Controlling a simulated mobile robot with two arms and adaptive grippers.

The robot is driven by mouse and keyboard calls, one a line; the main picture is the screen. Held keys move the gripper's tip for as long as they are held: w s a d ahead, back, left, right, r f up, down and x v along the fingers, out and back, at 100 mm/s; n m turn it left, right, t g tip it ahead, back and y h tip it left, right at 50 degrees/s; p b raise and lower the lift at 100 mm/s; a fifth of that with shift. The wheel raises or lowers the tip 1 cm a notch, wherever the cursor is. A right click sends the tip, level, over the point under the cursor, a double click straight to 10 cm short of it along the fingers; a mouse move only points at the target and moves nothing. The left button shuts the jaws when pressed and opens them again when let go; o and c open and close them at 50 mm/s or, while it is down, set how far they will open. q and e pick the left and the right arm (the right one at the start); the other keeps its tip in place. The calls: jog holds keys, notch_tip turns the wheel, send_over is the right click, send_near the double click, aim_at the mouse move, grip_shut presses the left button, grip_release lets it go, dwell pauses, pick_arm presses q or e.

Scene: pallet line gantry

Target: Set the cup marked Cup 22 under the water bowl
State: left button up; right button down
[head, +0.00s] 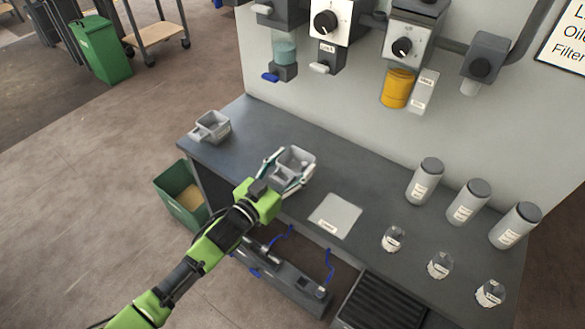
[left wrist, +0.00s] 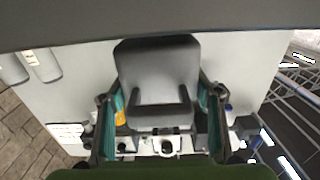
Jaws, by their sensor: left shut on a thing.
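My left gripper (head: 286,170) is shut on a grey open-topped cup (head: 296,160), with a finger on each side. The cup is over the middle of the bench; its exact height above the top is hard to tell. In the left wrist view the held cup (left wrist: 158,75) fills the middle, between the teal-padded fingers. I cannot read any mark on it. A second grey cup (head: 212,125) stands on the bench's left end, its mark also unreadable. The water bowl (head: 284,50), with pale blue liquid and a blue tap below, hangs on the wall above. My right gripper is not in view.
An amber bowl (head: 397,88) hangs further right. The dark bench (head: 345,165) holds a pale labelled plate (head: 335,215), several grey canisters and small clear jars at the right. A green bin (head: 180,193) stands at its left end. The bench under the water bowl looks clear.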

pick_arm(q)
jog(key=shift+f+p, duration=0.35)
jog(key=shift+f, duration=0.4)
jog(key=shift+s+f, duration=0.1)
jog(key=shift+f, duration=0.25)
jog(key=o, duration=1.1)
jog(key=shift+b, duration=0.35)
jog(key=b+v, duration=0.2)
jog(key=v, duration=1.1)
jog(key=shift+s+a, duration=0.2)
jog(key=shift+a, duration=0.2)
